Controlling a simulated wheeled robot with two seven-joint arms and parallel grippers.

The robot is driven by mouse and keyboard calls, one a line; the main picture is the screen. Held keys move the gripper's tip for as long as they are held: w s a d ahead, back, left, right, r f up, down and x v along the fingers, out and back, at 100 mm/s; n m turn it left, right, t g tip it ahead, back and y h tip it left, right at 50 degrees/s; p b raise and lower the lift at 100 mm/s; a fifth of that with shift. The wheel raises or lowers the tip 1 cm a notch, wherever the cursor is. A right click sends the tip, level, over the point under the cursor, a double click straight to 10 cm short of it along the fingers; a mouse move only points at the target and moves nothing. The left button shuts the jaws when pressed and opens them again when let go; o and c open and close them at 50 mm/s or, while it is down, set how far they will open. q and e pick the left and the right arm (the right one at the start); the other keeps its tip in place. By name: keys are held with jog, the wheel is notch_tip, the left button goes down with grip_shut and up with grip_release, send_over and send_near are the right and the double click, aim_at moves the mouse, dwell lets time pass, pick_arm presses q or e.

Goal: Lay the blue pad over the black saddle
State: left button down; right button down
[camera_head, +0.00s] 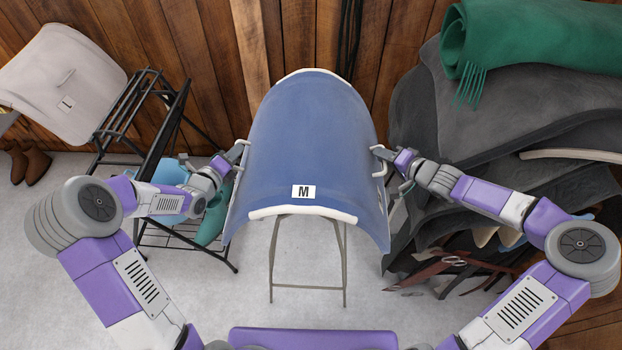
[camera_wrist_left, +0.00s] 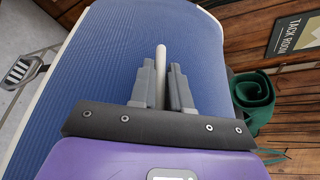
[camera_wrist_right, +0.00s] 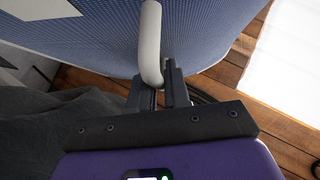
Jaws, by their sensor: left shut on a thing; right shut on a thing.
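The blue pad (camera_head: 310,140), with white edging and a white "M" label, arches in the middle of the head view above a thin-legged metal stand (camera_head: 345,265). My left gripper (camera_head: 238,150) is shut on the white handle (camera_wrist_left: 161,55) at the pad's left side. My right gripper (camera_head: 384,153) is shut on the white handle (camera_wrist_right: 151,40) at its right side. No black saddle shows; the pad hides what is beneath it. I cannot tell whether the pad rests on anything.
A pale pad marked "L" (camera_head: 62,82) hangs at the left by a black metal rack (camera_head: 140,110). Dark grey blankets (camera_head: 500,120) are piled close at the right, with a green roll (camera_head: 540,38) on top. A plank wall (camera_head: 215,60) stands behind.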

aim_at(374, 162)
pick_arm(q)
jog(key=shift+f, duration=0.3)
pick_arm(e)
jog(key=shift+f, duration=0.3)
